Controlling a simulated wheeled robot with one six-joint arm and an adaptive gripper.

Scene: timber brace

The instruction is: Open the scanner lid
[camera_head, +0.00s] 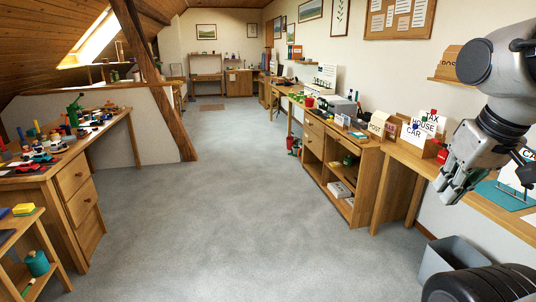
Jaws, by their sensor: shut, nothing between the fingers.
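My gripper (452,190) hangs at the right side of the view, fingers pointing down, shut and empty. It is in front of the right-hand worktop and touches nothing that I can make out. A grey box-shaped machine (338,106) stands on the cabinet along the right wall, well beyond my gripper. It may be the scanner, but it is too small to be sure. I cannot make out its lid or whether that is open or closed.
A wooden cabinet (338,160) with open shelves lines the right wall. A grey bin (450,257) stands on the floor at lower right. A workbench (85,190) with toys stands left, near a slanted timber brace (150,80). The grey carpet (235,195) between is clear.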

